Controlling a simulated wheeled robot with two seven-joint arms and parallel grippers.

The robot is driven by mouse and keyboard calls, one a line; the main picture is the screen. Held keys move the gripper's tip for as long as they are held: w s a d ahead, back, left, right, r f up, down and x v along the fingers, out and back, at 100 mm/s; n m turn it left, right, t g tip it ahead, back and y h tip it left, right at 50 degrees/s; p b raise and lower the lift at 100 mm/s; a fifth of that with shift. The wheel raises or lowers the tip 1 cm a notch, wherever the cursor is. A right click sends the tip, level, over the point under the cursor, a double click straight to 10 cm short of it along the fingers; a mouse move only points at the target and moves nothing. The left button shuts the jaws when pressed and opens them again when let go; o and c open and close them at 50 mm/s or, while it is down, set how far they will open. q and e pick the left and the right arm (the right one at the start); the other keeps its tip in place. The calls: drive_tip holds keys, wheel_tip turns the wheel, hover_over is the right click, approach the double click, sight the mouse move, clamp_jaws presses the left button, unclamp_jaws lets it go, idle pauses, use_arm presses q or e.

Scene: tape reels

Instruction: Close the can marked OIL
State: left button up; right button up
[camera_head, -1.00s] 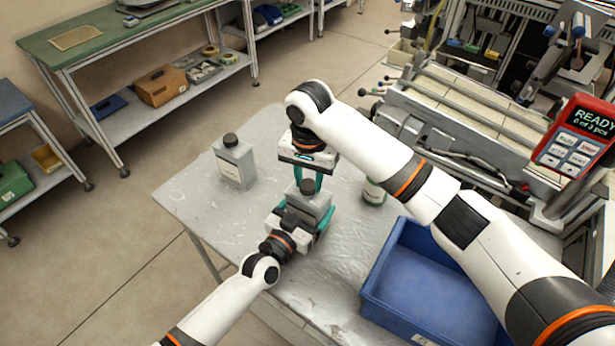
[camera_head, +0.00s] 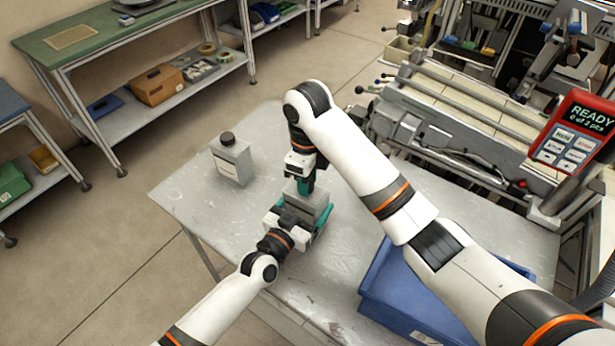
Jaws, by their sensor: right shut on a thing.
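A grey can (camera_head: 313,200) stands on the metal table near its middle. My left gripper (camera_head: 301,224) has its teal fingers on both sides of the can's body, shut on it. My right gripper (camera_head: 304,187) comes down from above and is shut at the top of this can, on its dark cap. The cap is mostly hidden by the fingers. A second grey can (camera_head: 232,164) with a black cap and a pale label stands upright to the left. I cannot read an OIL marking on either can.
A blue bin (camera_head: 384,307) stands at the table's right front, partly behind my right arm. A red handheld panel (camera_head: 572,135) reading READY is at the right, by a machine. The table's left part (camera_head: 190,195) is clear around the second can.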

drive_tip(key=o, duration=0.9)
drive_tip(key=shift+o, duration=0.2)
drive_tip(key=shift+r, duration=2.25)
drive_tip(key=shift+c, duration=0.2)
